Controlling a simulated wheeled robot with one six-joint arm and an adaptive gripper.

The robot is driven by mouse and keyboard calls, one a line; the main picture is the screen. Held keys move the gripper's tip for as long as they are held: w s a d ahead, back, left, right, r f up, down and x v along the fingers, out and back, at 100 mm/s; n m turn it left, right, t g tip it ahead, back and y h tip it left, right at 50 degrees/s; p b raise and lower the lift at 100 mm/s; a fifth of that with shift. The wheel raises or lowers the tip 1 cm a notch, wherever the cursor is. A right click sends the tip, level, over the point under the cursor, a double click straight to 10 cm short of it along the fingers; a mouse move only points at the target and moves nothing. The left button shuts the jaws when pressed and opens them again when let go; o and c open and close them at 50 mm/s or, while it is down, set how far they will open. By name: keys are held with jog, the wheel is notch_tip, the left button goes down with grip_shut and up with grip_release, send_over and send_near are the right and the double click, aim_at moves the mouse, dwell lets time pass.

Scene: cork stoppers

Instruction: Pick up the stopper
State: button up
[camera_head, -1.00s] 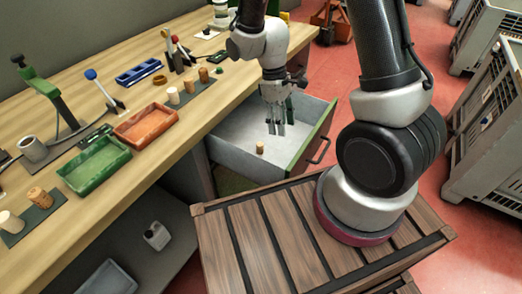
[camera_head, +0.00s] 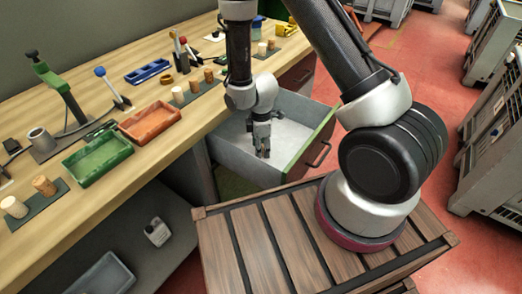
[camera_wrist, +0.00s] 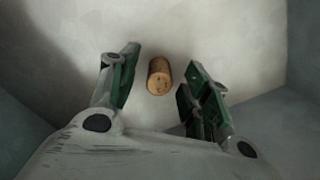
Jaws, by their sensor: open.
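My gripper (camera_wrist: 157,82) is open, with one finger on each side of the stopper and a gap on both sides. In the head view my gripper (camera_head: 262,153) points down into the open drawer (camera_head: 232,160). There the gripper hides most or all of this stopper.
Drawer walls surround my gripper closely. The workbench (camera_head: 140,190) at left holds a green tray (camera_head: 97,160), an orange tray (camera_head: 150,122), and other stoppers on dark strips, including a brown one (camera_head: 44,186). A wooden crate top (camera_head: 240,240) lies in front.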

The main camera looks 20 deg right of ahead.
jog(key=shift+f, duration=0.75)
jog(key=c, duration=0.8)
jog(key=shift+r, duration=0.1)
